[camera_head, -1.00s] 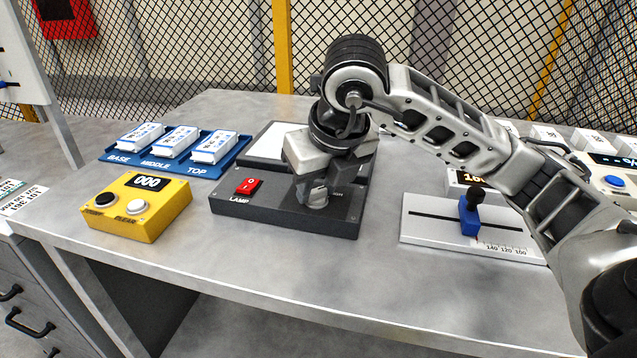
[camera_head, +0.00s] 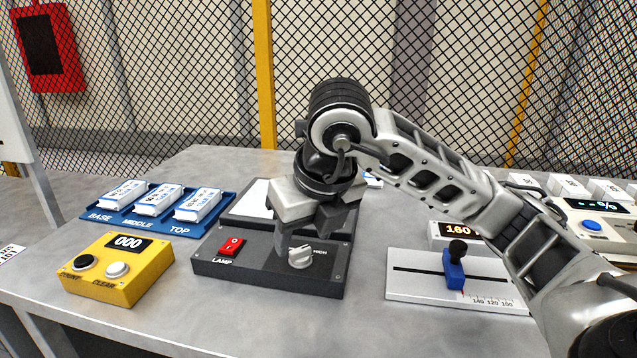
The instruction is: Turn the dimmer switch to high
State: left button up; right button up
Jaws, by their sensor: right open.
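The dimmer switch is a light grey round knob (camera_head: 301,258) on the sloping front of a dark grey lamp box (camera_head: 325,284). The word HIGH is printed just right of the knob. The knob's raised grip seems to lean toward that word, but its exact angle is hard to read. My right gripper (camera_head: 308,235) is open and points down just above and behind the knob, with nothing between its fingers. One finger shows close to the knob's left side; whether it touches cannot be told. My left gripper is not in view.
A red rocker switch (camera_head: 232,247) marked LAMP sits left of the knob. A yellow counter box (camera_head: 120,283) and blue tray (camera_head: 140,222) stand further left. A slider panel (camera_head: 420,287) with a blue slider lies right, under my right arm. Bare table separates them.

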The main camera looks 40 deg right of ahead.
pick_arm(q)
jog(key=p, duration=0.2)
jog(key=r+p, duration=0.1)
jog(key=p, duration=0.1)
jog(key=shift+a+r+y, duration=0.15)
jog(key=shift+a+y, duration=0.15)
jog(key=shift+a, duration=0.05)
pick_arm(e)
jog(key=v, duration=1.3)
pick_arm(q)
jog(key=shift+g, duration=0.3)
pick_arm(e)
jog(key=shift+r, duration=0.1)
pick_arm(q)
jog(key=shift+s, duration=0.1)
